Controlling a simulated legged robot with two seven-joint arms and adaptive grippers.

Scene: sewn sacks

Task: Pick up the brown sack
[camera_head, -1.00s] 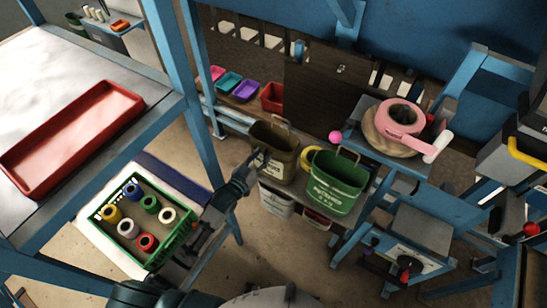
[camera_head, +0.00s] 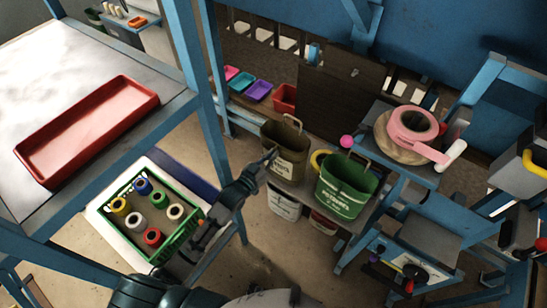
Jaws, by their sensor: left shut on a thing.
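The brown sack (camera_head: 290,163) stands upright and open-topped on a low grey shelf, with pale lettering on its front and a handle loop at the back. My left gripper (camera_head: 270,157) is at the sack's left front rim, shut on its edge. The fingertips are small and dark against the sack. My left arm comes up from the bottom of the view to it.
A green sack (camera_head: 342,188) stands just right of the brown one. A green crate (camera_head: 184,236) of coloured spools lies at left, below a table with a red tray (camera_head: 88,126). A blue post (camera_head: 207,100) rises left of my gripper. A pink ring (camera_head: 413,124) lies at right.

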